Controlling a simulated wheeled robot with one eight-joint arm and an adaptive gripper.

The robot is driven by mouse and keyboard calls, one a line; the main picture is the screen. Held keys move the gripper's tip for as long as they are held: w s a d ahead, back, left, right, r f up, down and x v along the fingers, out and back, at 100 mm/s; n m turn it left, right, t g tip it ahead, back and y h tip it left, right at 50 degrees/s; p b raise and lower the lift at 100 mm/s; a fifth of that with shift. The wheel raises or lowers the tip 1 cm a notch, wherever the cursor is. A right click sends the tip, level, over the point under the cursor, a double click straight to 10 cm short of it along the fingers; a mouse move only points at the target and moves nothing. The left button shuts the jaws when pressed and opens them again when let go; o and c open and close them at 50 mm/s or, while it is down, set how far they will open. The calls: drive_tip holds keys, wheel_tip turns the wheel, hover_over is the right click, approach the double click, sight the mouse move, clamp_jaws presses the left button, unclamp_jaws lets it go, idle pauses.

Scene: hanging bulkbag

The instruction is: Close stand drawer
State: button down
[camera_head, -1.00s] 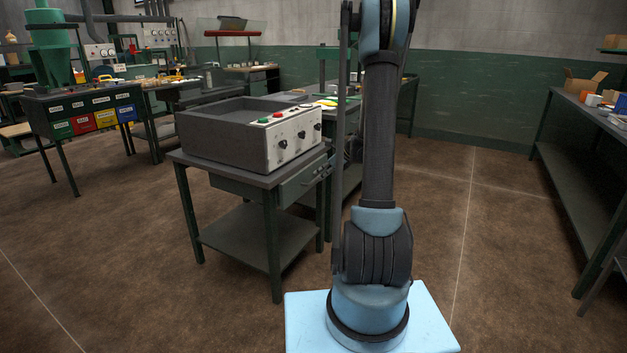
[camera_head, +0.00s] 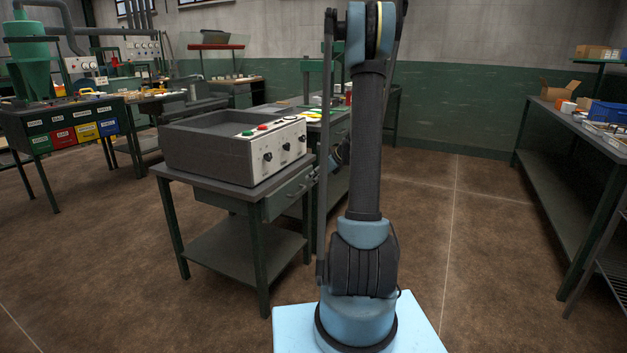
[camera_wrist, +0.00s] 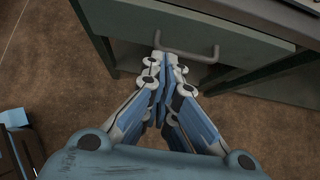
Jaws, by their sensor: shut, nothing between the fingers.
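The stand is a dark table with green legs (camera_head: 262,270) and a lower shelf, left of my arm in the head view. Its green drawer (camera_head: 287,196) sits under the top on the side facing right and carries a bar handle. How far the drawer stands out is hard to tell. In the wrist view the drawer front (camera_wrist: 235,45) runs across the top, with the grey handle (camera_wrist: 190,57) near the middle. My gripper (camera_wrist: 168,60) is shut and empty, its fingertips at the left part of the handle. Whether they touch it is unclear. In the head view my arm hides most of the gripper.
A grey control box (camera_head: 235,148) with knobs and buttons stands on the stand. A workbench (camera_head: 340,125) is close behind it. A long shelf table (camera_head: 560,165) runs along the right. Open brown floor lies between that table and my base.

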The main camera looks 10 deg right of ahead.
drive_tip(key=shift+w+a+f, duration=0.85)
drive_tip(key=shift+w+a, duration=0.05)
drive_tip(key=shift+a, duration=0.3)
drive_tip(key=shift+w+a+f, duration=0.85)
drive_tip(key=shift+a, duration=0.4)
drive_tip(key=shift+w+a+f, duration=0.85)
drive_tip(key=shift+w+a, duration=0.05)
drive_tip(key=shift+a, duration=0.3)
